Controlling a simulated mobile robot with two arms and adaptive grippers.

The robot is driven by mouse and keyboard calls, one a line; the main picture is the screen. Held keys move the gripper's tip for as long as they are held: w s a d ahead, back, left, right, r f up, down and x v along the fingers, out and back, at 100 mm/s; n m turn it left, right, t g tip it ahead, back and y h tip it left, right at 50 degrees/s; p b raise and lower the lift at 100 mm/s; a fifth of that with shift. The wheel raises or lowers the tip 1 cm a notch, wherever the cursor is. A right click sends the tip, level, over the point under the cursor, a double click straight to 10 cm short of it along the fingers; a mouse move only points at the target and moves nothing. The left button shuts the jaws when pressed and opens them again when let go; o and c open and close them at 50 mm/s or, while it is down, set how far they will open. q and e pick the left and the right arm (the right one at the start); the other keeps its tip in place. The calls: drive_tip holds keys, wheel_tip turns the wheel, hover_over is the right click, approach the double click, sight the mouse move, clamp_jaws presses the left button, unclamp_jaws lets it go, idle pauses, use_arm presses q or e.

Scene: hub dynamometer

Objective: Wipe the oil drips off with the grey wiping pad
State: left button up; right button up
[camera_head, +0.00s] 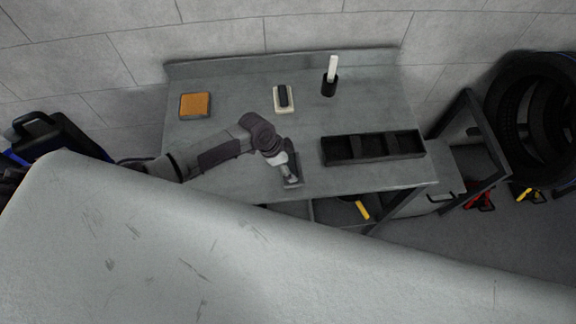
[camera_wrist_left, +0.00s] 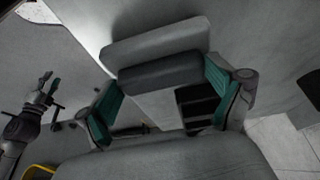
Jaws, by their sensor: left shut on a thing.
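My left gripper (camera_head: 287,168) is over the front of the grey bench in the head view. In the left wrist view its green fingers (camera_wrist_left: 162,95) are shut on the dark handle of the grey wiping pad (camera_wrist_left: 155,43). The pad shows only as a small dark shape (camera_head: 292,182) in the head view, and I cannot tell whether it touches the bench. My right gripper (camera_wrist_left: 50,90) shows at the left of the left wrist view, open and empty. No clear oil drips show; thin dark marks (camera_head: 190,268) lie on the large pale surface in the foreground.
The bench (camera_head: 230,130) carries an orange pad (camera_head: 195,105), a cream block with a black handle (camera_head: 283,98), a black cup with a white stick (camera_head: 329,85) and a black divided tray (camera_head: 372,147). The pale surface (camera_head: 120,270) fills the foreground. Tyres (camera_head: 535,110) stand far right.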

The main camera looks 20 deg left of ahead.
use_arm(q)
wheel_tip(320, 180, up, 2)
drive_tip(key=shift+w+r, duration=0.1)
drive_tip(key=shift+r, duration=1.35)
drive_tip(key=shift+r, duration=1.5)
